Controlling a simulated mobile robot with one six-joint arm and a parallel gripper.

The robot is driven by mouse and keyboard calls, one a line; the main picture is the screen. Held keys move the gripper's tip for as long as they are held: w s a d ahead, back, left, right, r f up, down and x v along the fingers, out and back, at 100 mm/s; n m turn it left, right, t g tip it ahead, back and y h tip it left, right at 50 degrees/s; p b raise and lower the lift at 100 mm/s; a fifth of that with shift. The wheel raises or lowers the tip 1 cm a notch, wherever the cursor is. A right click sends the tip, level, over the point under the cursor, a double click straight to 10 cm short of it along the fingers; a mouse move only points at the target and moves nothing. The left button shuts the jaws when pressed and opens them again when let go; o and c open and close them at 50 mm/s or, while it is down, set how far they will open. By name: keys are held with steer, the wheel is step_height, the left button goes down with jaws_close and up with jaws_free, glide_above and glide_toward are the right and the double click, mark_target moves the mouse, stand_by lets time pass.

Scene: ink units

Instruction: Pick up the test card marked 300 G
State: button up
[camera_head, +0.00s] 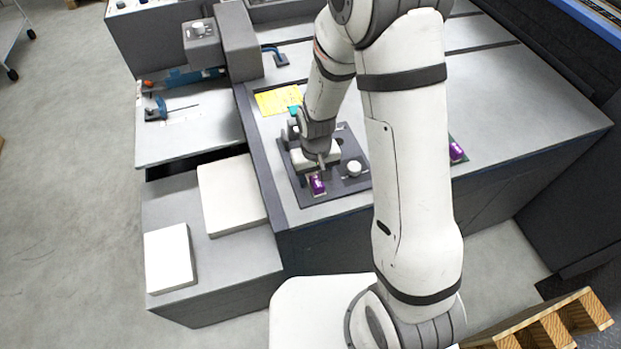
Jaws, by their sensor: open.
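I cannot read a 300 G mark anywhere, so I cannot tell which thing is the test card. My gripper (319,166) points down over a dark mat (295,174) on the grey machine top. Just in front of it lies a small purple-topped block (318,184). A second purple piece (457,151) lies to the right of my arm. I see nothing held between the fingers, though they are small in this view. My arm hides part of the mat and the machine top behind it.
A round white piece (353,168) sits on the mat right of the gripper. A yellow sheet (280,101) lies behind the mat. White stacks (170,259) and (231,195) stand on a lower shelf at left. A wooden pallet (550,326) is at lower right.

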steer(key=shift+f, duration=0.15)
steer(key=shift+c, duration=0.4)
steer(key=c, duration=1)
